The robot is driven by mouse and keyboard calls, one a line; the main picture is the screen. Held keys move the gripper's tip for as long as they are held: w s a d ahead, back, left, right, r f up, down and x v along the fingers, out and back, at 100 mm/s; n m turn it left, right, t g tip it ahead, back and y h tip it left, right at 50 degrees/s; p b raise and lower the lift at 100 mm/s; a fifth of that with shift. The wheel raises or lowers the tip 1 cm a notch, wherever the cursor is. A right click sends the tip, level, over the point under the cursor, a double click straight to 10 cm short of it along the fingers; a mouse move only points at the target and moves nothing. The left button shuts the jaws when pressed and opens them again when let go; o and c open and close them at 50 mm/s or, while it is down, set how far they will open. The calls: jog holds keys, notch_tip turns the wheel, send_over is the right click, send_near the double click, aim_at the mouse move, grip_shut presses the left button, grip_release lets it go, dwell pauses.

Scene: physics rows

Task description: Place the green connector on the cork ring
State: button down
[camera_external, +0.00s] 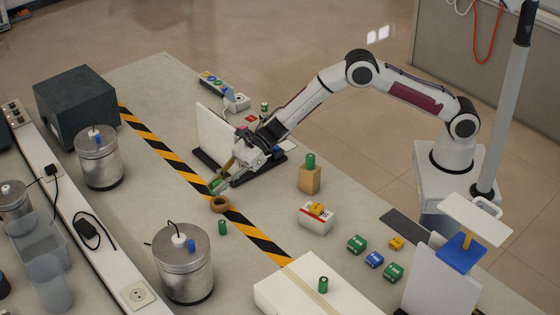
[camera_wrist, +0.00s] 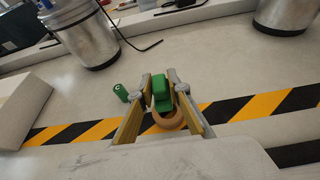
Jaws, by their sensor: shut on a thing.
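My gripper (camera_external: 220,186) is shut on the green connector (camera_external: 214,184), a small green block. In the wrist view the connector (camera_wrist: 160,88) sits between the two yellowish fingers of my gripper (camera_wrist: 161,94). The brown cork ring (camera_external: 220,205) lies on the table at the edge of the striped tape, just below and in front of the gripper. In the wrist view the ring (camera_wrist: 170,123) shows behind the connector, partly hidden by it and the fingers. I cannot tell whether connector and ring touch.
A green cylinder (camera_external: 222,227) stands near the ring; it also shows in the wrist view (camera_wrist: 120,92). A white upright panel (camera_external: 216,138) stands behind the gripper. Metal canisters (camera_external: 184,268) stand to the left. Several coloured blocks (camera_external: 357,244) lie to the right.

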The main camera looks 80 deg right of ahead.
jog(key=shift+f, duration=0.2)
jog(key=shift+f, duration=1.85)
jog(key=shift+f, duration=0.15)
jog(key=c, duration=1.9)
grip_release()
jog(key=shift+r, duration=0.2)
jog(key=v, duration=1.2)
